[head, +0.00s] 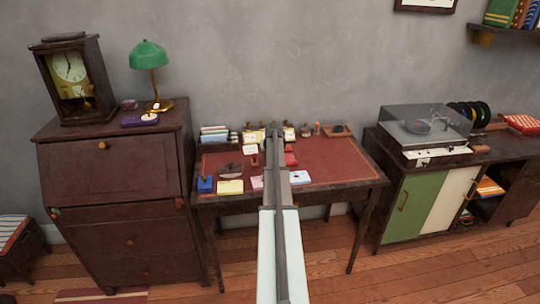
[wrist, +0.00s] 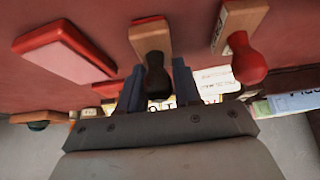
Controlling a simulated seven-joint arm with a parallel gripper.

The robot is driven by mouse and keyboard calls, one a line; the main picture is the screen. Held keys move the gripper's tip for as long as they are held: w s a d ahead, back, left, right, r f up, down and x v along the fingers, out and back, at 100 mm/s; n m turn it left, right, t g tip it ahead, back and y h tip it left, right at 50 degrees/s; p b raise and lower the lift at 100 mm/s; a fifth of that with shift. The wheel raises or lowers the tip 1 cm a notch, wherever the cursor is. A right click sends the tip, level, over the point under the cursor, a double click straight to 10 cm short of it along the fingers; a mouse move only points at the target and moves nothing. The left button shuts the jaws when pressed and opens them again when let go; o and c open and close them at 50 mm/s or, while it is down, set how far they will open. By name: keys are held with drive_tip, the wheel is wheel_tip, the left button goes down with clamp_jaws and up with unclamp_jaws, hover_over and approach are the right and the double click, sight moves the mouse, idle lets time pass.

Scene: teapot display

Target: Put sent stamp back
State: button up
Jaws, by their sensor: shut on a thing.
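A stamp with a wooden head and a dark, rounded handle (wrist: 157,80) is between the two fingers of my gripper (wrist: 158,66) in the wrist view. My gripper is shut on its handle, and the head points toward the red desk top. Its label is not readable, so I cannot tell which stamp it is. A second stamp with a red handle (wrist: 250,66) stands to the right, apart from the fingers. In the head view my gripper (head: 273,146) is over the back middle of the desk, and my arm hides the held stamp.
A red ink pad (wrist: 62,50) lies left of the held stamp in the wrist view. A wooden tray (head: 338,132) sits at the desk's back right. Papers and a blue item (head: 205,184) lie along the front edge. The desk's right half (head: 340,165) is mostly clear.

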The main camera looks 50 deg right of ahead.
drive_tip(key=shift+f, duration=0.1)
drive_tip(key=o, duration=0.8)
drive_tip(key=shift+f, duration=0.1)
drive_tip(key=shift+o, duration=0.2)
drive_tip(key=v, duration=1.2)
